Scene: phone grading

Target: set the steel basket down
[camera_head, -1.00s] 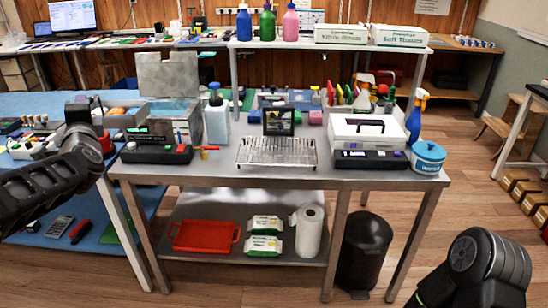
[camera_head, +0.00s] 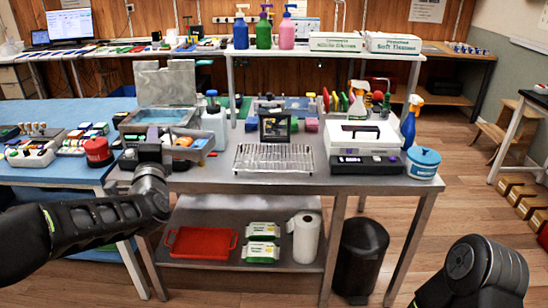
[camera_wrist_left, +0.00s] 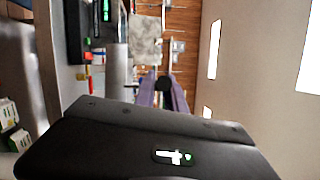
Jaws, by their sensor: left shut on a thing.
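I cannot tell whether the basket touches the table. In the left wrist view the purple-grey fingers (camera_wrist_left: 171,94) show beyond the dark wrist housing, and the basket cannot be made out clearly. My right gripper is out of view; only part of that arm shows at the bottom right.
An open bath (camera_head: 163,116) with a raised lid stands behind the basket. A white jug (camera_head: 215,125) is beside it. A wire rack (camera_head: 273,158) lies mid-table. A white-topped device (camera_head: 362,140) and blue tub (camera_head: 423,163) stand right. The table's front strip is clear.

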